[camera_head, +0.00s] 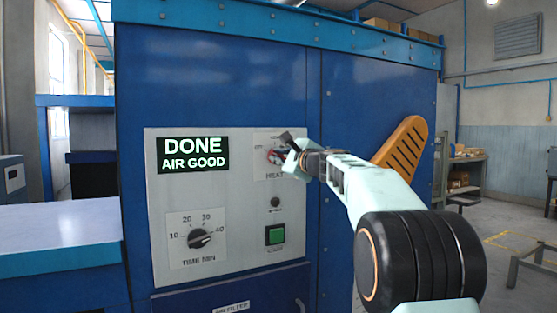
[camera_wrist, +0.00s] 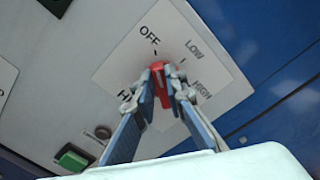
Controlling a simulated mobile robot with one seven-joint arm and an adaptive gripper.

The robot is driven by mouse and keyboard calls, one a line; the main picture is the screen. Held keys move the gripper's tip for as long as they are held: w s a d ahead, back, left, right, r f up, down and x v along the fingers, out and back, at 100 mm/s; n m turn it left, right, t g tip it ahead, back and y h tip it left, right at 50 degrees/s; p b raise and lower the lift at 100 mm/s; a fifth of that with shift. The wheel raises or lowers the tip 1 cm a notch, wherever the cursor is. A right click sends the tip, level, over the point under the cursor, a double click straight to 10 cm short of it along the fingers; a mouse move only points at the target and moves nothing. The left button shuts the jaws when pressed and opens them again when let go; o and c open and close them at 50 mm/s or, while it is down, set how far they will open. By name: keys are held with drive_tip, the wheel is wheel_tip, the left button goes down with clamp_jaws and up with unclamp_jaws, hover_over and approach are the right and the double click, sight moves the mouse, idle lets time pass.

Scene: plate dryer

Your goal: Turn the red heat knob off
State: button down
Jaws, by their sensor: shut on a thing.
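The red heat knob (camera_wrist: 158,72) is on a white plate marked OFF, LOW and HIGH in the wrist view. My gripper (camera_wrist: 159,86) has its two fingers on either side of the red grip, shut on it. The upper end of the grip lies close to the OFF mark, roughly in line with its tick. The fingers hide part of the knob. In the head view the red knob (camera_head: 273,156) shows at the left of my gripper (camera_head: 287,154), which covers most of it and part of the HEAT plate (camera_head: 262,140).
On the same panel are a display (camera_head: 193,154) reading DONE, AIR GOOD, a black timer dial (camera_head: 202,238) and a green button (camera_head: 275,234), which also shows in the wrist view (camera_wrist: 73,158). An orange slotted paddle-shaped piece (camera_head: 404,147) is behind my arm at the right.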

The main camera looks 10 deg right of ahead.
idle(0.4)
drive_tip(key=c, duration=2)
unclamp_jaws()
drive_tip(key=shift+o, duration=0.2)
drive_tip(key=v, duration=1.2)
drive_tip(key=shift+r, duration=0.15)
